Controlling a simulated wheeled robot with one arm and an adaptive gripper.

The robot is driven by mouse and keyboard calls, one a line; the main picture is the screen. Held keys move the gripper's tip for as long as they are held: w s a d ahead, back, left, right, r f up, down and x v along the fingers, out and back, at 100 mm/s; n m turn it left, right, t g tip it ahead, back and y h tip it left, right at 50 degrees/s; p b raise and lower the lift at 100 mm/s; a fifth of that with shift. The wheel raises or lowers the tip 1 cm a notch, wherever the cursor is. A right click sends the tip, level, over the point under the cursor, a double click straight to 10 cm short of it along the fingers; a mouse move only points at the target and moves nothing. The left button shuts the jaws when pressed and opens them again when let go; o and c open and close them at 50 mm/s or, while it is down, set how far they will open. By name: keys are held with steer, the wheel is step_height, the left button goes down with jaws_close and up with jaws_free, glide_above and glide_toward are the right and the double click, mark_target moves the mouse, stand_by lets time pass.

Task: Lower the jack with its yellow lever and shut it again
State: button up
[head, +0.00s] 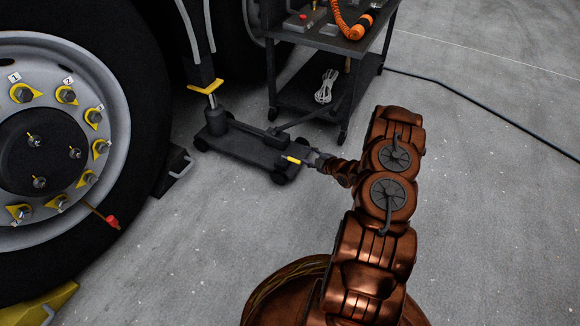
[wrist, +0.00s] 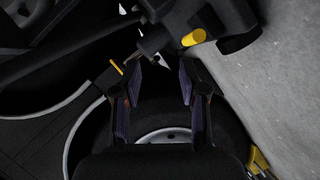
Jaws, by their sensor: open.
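The dark jack (head: 250,146) stands on the floor with a tall post and a yellow top piece (head: 205,87). Its short yellow lever (head: 291,160) is at its near right end. My gripper (head: 308,156) is beside that end, close to the lever. In the wrist view my gripper (wrist: 161,70) has its two fingers apart with nothing between them. The yellow lever (wrist: 193,38) shows there just beyond the fingertips, toward the right finger. Contact with it cannot be told. The jack's valve area is dark and partly hidden.
A large wheel (head: 118,110) with yellow nut pointers stands at left, with a wheel chock (head: 176,172) beside it. A tool cart (head: 300,100) stands behind the jack. A dark cable (head: 480,113) crosses the floor at right. The floor at right is otherwise clear.

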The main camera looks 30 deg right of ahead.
mark_target(295, 161)
steer(key=shift+t+y, duration=0.4)
steer(key=shift+t, duration=0.4)
steer(key=f, duration=0.1)
steer(key=f+b, duration=0.1)
steer(key=f, duration=0.1)
steer(key=s+a+f+b, duration=0.1)
steer(key=f, duration=0.1)
steer(key=shift+s+a, duration=0.1)
steer(key=b+x, duration=0.3)
steer(key=x, duration=0.4)
steer(key=shift+s+a+f, duration=0.1)
steer(key=shift+a+f, duration=0.05)
steer(key=shift+a, duration=0.05)
steer(key=shift+w+b, duration=0.35)
steer(key=shift+w, duration=0.15)
steer(key=shift+c, duration=0.4)
jaws_close()
